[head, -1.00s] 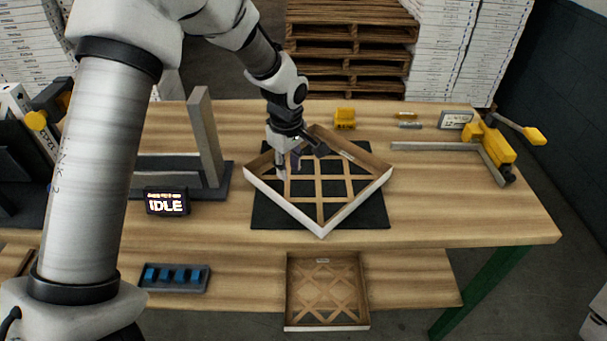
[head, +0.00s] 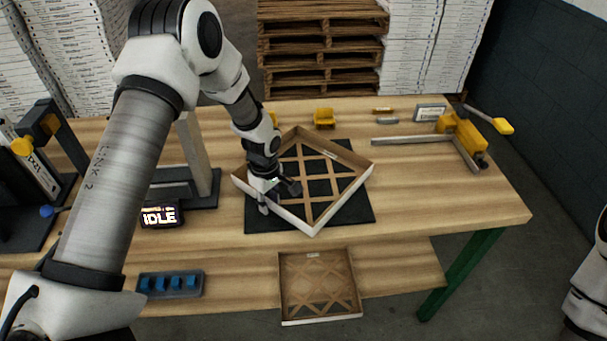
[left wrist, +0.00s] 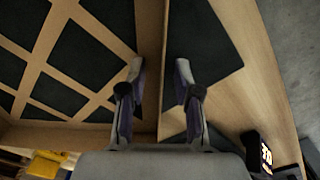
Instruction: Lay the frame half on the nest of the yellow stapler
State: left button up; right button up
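A square frame half (head: 345,204) with a pale rim and brown lattice lies turned like a diamond on a black mat (head: 352,215) on the table. My left gripper (head: 276,196) is at its near-left wall. In the left wrist view the fingers (left wrist: 160,85) are apart, one on each side of the frame wall (left wrist: 150,40), with gaps visible. The yellow stapler (head: 460,130) stands at the table's right, with grey bars (head: 412,140) forming a corner beside it; the area inside that corner is bare. My right gripper is out of view.
A second lattice frame (head: 320,287) lies on the lower shelf, beside a tray of blue pieces (head: 170,284). A display reading IDLE (head: 161,215) and a grey upright (head: 196,155) stand left of the mat. A small yellow holder (head: 324,118) stands behind it. The table's right front is clear.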

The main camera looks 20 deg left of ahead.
pick_arm(q)
jog(key=shift+s, duration=0.1)
grip_shut()
jog(key=shift+r, duration=0.2)
